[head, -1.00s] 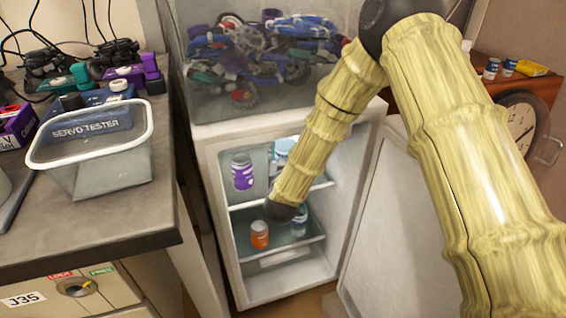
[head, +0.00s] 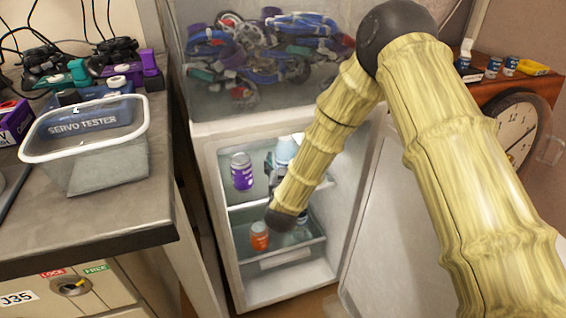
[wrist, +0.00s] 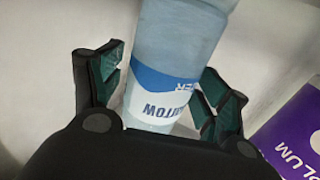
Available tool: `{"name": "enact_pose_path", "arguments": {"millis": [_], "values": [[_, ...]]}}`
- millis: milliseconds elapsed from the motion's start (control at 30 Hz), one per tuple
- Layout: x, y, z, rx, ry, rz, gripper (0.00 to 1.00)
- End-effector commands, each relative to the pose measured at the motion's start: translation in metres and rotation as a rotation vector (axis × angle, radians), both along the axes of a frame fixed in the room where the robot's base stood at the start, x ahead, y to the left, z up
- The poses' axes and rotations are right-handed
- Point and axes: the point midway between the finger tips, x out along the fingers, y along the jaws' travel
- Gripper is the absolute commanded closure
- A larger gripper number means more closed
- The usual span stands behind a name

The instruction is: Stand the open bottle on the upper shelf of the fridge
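The bottle (head: 286,150) is pale blue and stands roughly upright at the upper shelf (head: 258,197) of the open fridge, right of a purple jar (head: 241,172). In the wrist view the bottle (wrist: 172,65) has a white and blue label and sits between the fingers of my gripper (wrist: 160,88). A narrow gap shows at the left finger; the right finger is close against or touching the bottle. The fingers look open around it. In the head view my gripper (head: 270,168) is mostly hidden behind my arm. The bottle's mouth and its contact with the shelf are not clear.
The purple jar (wrist: 292,135) is close on the right in the wrist view. The fridge door (head: 385,235) is open to the right. A counter with a clear container (head: 105,165) is left.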

Motion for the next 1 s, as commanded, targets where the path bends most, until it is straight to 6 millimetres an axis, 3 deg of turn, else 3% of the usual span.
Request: {"name": "enact_pose_path", "arguments": {"millis": [267,367,800,1000], "values": [[0.000,0.000,0.004,0.000,0.000,0.000,0.25],[-0.009,0.001,0.003,0.000,0.001,0.001,0.25],[-0.085,0.006,0.003,-0.002,0.002,0.002,0.25],[-0.110,0.008,0.003,-0.001,0.002,0.000,0.25]]}}
